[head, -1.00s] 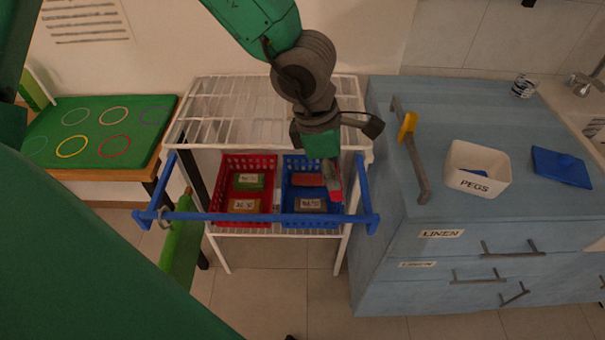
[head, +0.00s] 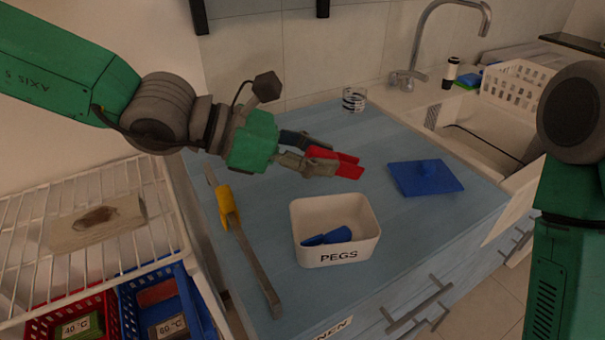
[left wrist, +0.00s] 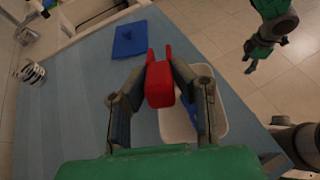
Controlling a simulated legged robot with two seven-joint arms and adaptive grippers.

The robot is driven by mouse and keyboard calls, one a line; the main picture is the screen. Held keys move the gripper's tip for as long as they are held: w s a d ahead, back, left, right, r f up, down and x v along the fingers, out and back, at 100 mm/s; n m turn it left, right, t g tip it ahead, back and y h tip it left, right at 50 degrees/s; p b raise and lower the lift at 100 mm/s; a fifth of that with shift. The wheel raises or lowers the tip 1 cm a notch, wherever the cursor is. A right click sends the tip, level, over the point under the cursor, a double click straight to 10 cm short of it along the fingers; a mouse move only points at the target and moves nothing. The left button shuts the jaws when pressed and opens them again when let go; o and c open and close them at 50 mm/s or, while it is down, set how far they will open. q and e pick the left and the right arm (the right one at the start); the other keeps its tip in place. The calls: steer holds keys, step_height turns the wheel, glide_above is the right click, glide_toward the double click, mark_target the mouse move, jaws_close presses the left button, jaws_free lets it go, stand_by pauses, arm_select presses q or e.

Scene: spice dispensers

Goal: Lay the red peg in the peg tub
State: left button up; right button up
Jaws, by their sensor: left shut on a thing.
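My left gripper (head: 322,162) is shut on the red peg (head: 345,165), a two-pronged clothes peg. It holds the peg in the air, above and behind the tub in the head view. In the left wrist view the red peg (left wrist: 159,84) sits between the fingers, and the tub (left wrist: 176,126) shows partly behind the right finger. My right gripper (left wrist: 250,62) is small at the upper right there, its fingers unclear.
A blue lid (head: 427,178) lies right of the tub. A grey bar with a yellow clip (head: 227,203) lies to its left. A striped cup (head: 354,99) stands at the back near the sink (head: 490,125). A white wire rack (head: 95,205) is at the left.

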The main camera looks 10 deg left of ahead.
arm_select(q)
steer(key=shift+s+d+f, duration=0.15)
steer(key=shift+d, duration=0.05)
steer(key=shift+f+b, duration=0.3)
steer(key=shift+b, duration=0.2)
steer(key=shift+a+f+b, duration=0.15)
steer(key=shift+f+b, duration=1.85)
steer(key=shift+f, duration=0.5)
steer(key=o, duration=0.9)
steer(key=shift+r, duration=0.1)
